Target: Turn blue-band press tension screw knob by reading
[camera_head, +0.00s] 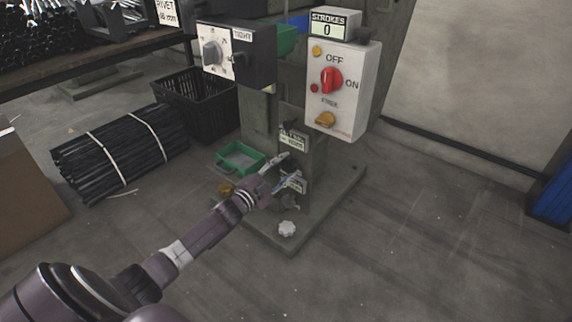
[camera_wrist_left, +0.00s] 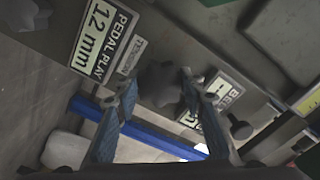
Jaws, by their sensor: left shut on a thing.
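My left gripper (camera_head: 284,172) reaches in from the left to the lower part of the press column (camera_head: 262,118). In the left wrist view its two blue-padded fingers stand on either side of a dark lobed knob (camera_wrist_left: 158,84), shut on it. The knob sits between a "PEDAL PLAY 12 mm" plate (camera_wrist_left: 101,38) and a partly hidden plate starting "BE" (camera_wrist_left: 229,93). A blue strip (camera_wrist_left: 150,136) crosses behind the fingers. In the head view the gripper hides the held knob. My right gripper is in neither view.
A white control box (camera_head: 345,95) with a red switch and "STROKES 0" sits above, beside a dial box (camera_head: 222,57) marked "TIGHT". A green tray (camera_head: 240,158) is left of the gripper. A pale knob (camera_head: 287,229) is near the base.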

